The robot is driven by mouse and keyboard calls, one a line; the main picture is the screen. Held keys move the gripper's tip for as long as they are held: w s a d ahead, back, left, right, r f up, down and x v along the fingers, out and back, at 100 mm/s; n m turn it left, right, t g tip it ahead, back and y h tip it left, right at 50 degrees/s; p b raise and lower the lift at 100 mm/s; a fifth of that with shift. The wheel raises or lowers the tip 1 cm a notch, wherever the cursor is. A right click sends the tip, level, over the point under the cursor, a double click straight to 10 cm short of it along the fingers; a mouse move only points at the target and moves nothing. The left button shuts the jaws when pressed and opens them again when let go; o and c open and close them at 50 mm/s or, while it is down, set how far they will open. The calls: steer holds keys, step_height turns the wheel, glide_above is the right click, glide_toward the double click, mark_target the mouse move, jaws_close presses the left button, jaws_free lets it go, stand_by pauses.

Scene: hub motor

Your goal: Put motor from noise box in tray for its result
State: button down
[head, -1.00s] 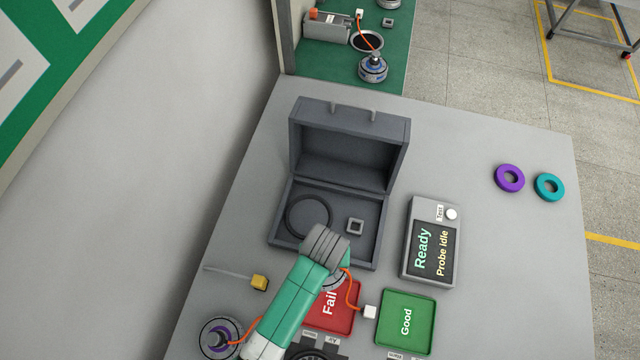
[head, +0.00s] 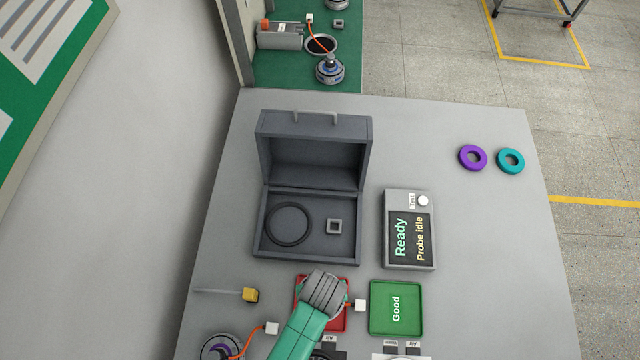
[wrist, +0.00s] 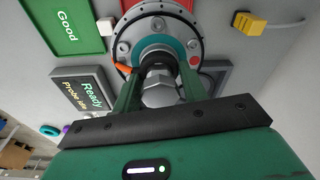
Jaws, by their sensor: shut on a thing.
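My gripper (head: 324,292) is over the red tray (head: 300,284) in the head view and hides most of it, with its label. In the wrist view my gripper (wrist: 160,80) is shut on the hub of a round grey motor (wrist: 202,32) with a teal ring. The motor's orange lead ends in a white plug (head: 360,305). Whether the motor touches the tray cannot be told. The green Good tray (head: 396,328) is empty to the right. The noise box (head: 262,235) stands open behind, with no motor inside. The tester (head: 408,252) reads "Ready, Probe idle".
Another motor with a purple ring (head: 222,346) sits at the lower left. A yellow-ended rod (head: 249,295) lies near it. Purple (head: 473,157) and teal (head: 511,161) rings lie at the right rear. The table's right side is mostly clear.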

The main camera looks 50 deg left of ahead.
step_height(320, 180, down, 11)
steer(key=b, duration=0.6)
steer(key=shift+b, duration=0.4)
steer(key=shift+w+f+b, duration=0.1)
steer(key=shift+f+b, duration=0.3)
steer(key=shift+f, duration=0.3)
steer(key=shift+f, duration=0.5)
steer(key=shift+f+b, duration=0.6)
steer(key=shift+f, duration=0.1)
stand_by(0.4)
steer(key=c, duration=0.7)
jaws_free()
